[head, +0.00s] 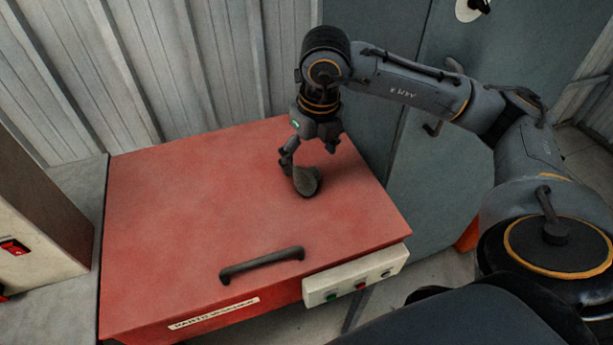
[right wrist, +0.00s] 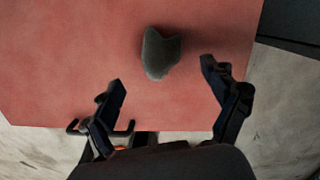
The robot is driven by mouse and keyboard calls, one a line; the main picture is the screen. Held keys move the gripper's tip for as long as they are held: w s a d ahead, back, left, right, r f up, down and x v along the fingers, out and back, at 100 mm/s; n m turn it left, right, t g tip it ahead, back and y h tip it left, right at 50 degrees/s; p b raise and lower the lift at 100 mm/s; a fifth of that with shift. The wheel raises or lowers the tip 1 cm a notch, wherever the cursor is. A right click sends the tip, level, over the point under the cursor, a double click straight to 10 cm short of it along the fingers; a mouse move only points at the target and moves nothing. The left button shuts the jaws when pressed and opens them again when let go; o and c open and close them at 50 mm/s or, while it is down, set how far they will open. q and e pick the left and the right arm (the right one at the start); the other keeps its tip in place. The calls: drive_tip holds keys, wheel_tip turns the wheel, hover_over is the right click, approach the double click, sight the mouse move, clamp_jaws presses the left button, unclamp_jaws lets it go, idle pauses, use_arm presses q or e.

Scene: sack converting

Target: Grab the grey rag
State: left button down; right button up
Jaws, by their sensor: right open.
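The grey rag (head: 307,182) is a small dark crumpled lump on the red lid of a box-shaped machine. In the right wrist view the rag (right wrist: 160,54) lies ahead of the fingertips, roughly between their lines, and looks apart from both fingers. My right gripper (head: 306,156) points down close above the rag in the head view. Its fingers (right wrist: 163,80) are spread wide with nothing between them. The head view does not show clearly how high the fingertips are above the lid. My left gripper is not in view.
The red lid (head: 190,215) is otherwise clear, apart from a dark bar handle (head: 262,263) near its front. A control panel (head: 355,276) with buttons is on the front. A grey cabinet (head: 440,165) stands right; a corrugated wall (head: 180,70) is behind.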

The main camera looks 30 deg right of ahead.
sight(307, 171)
drive_tip(key=shift+w+f, duration=0.2)
drive_tip(key=shift+f, duration=0.5)
drive_tip(key=f, duration=0.1)
drive_tip(key=f+p, duration=0.1)
drive_tip(key=f, duration=0.2)
drive_tip(key=shift+w+d+f, duration=0.1)
drive_tip(key=shift+w+f, duration=0.05)
drive_tip(key=shift+w, duration=0.25)
drive_tip(key=shift+w+f, duration=0.1)
drive_tip(key=shift+f, duration=0.3)
drive_tip(key=c, duration=1.2)
